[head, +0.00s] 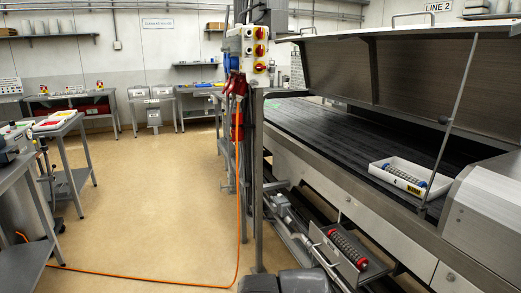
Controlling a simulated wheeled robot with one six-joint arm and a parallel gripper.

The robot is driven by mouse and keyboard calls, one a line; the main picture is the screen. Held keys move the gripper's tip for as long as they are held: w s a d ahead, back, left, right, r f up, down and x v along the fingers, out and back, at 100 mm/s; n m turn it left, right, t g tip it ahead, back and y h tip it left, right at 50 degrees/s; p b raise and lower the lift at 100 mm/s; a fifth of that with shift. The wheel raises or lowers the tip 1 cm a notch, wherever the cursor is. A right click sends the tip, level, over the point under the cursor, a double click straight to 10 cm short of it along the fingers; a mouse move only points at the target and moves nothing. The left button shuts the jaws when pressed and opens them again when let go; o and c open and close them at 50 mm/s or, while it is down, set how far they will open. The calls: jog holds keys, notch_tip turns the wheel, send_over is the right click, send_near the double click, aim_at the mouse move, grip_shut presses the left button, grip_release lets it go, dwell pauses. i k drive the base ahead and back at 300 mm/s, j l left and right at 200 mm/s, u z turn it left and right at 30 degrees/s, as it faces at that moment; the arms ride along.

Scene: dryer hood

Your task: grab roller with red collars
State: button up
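A ribbed roller with dark red on it (347,248) lies in a grey open tray or drawer (376,268) low on the near side of the dryer, at the lower right of the head view. A second roller, grey and ribbed (405,175), lies in a white tray (380,171) on the dark dryer belt. My gripper is not in view.
A metal post with a switch box (248,48) stands left of the dryer. An orange cable (150,278) runs across the floor. The raised hood (420,70) is over the belt, with a thin prop rod (455,110). The floor at left centre (165,190) is mostly clear.

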aim_at(360, 263)
jog(key=j+z, duration=0.1)
jog(key=i+l, duration=0.15)
jog(key=l, duration=0.2)
jog(key=i+l, duration=0.2)
jog(key=l, duration=0.15)
jog(key=i+l, duration=0.2)
jog(key=i+l+u, duration=0.1)
jog(key=l, duration=0.35)
